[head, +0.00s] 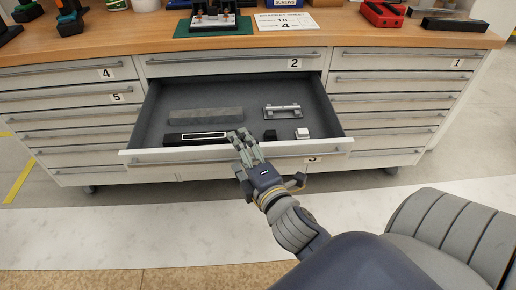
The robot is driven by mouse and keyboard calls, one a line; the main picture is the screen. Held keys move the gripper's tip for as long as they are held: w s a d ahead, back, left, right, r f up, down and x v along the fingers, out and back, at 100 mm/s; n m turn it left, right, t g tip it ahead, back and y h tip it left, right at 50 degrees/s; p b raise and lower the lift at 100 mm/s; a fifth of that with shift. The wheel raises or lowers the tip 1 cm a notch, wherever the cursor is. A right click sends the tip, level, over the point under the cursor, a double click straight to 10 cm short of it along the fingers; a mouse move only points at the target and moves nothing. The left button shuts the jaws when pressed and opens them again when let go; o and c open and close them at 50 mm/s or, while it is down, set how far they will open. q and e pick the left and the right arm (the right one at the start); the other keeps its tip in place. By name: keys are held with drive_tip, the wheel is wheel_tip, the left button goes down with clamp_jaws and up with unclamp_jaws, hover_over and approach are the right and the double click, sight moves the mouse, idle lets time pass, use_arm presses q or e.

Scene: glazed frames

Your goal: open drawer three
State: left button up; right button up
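The drawer labelled 3 (139,157) stands pulled out from the middle column of the white cabinet, below the closed drawer labelled 2 (233,61). A long handle runs across its front. My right gripper (240,136) is at the middle of the drawer's front edge, its fingers pointing into the drawer and overlapping the front and handle in the picture. I cannot tell whether it touches the handle or whether its fingers are shut. My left gripper is out of view.
Inside the drawer lie a grey bar (206,115), a black bar (190,138), a silver handle-like part (282,110) and small blocks (302,133). The wooden worktop (130,35) holds tools and cards. Closed drawers flank it. The floor in front is clear.

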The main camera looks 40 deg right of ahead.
drive_tip(key=shift+s+r, duration=0.15)
drive_tip(key=shift+r, duration=0.4)
drive_tip(key=shift+s+r, duration=0.15)
drive_tip(key=shift+r, duration=0.4)
drive_tip(key=shift+c, duration=0.5)
drive_tip(key=shift+s, duration=0.6)
drive_tip(key=shift+c, duration=0.3)
drive_tip(key=shift+s+t, duration=0.3)
drive_tip(key=shift+s, duration=0.1)
drive_tip(key=shift+c, duration=1.2)
drive_tip(key=shift+s+a+r, duration=0.15)
drive_tip(key=shift+s+a, duration=0.05)
drive_tip(key=shift+s, duration=0.4)
drive_tip(key=shift+s+a+r, duration=0.1)
drive_tip(key=shift+s+a, duration=0.05)
drive_tip(key=shift+s, duration=0.45)
drive_tip(key=shift+c, duration=0.9)
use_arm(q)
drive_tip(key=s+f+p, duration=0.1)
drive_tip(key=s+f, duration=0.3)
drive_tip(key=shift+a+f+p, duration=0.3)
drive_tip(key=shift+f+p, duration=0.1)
use_arm(e)
drive_tip(key=s+a, duration=0.1)
drive_tip(key=s, duration=0.5)
drive_tip(key=shift+f, duration=0.35)
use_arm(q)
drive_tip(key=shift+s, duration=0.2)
use_arm(e)
drive_tip(key=shift+w, duration=0.1)
